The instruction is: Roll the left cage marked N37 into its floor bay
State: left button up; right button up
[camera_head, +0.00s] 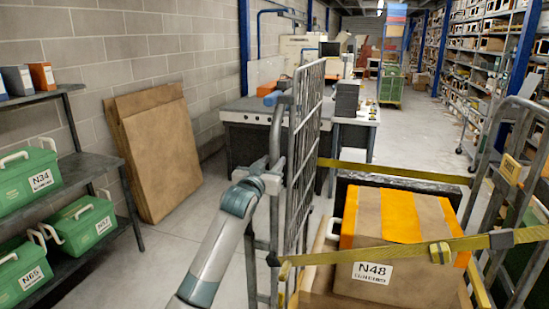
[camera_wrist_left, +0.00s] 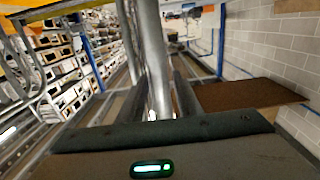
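A roll cage with grey mesh side (camera_head: 308,135) and tubular posts stands in front of me. It holds a brown cardboard box (camera_head: 395,225) with orange tape and a label reading N48. Yellow straps (camera_head: 385,250) cross the cage's open front. I cannot see a mark N37 on the cage. My left gripper (camera_head: 262,176) is at the cage's left upright post. In the left wrist view the post (camera_wrist_left: 152,50) runs between the two dark fingers (camera_wrist_left: 158,100), which are closed about it. My right gripper is not in view, and the cage's wheels and any floor bay are hidden.
A shelf (camera_head: 75,165) with green bins (camera_head: 85,222) stands at left. Flat cardboard (camera_head: 155,150) leans on the block wall. A workbench (camera_head: 245,115) stands behind the cage. Tall racks (camera_head: 480,60) line the right. An aisle (camera_head: 405,130) runs back, with a green-loaded trolley (camera_head: 391,86).

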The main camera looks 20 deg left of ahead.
pick_arm(q)
jog(key=shift+w, duration=1.1)
grip_shut()
jog(key=shift+f, duration=0.1)
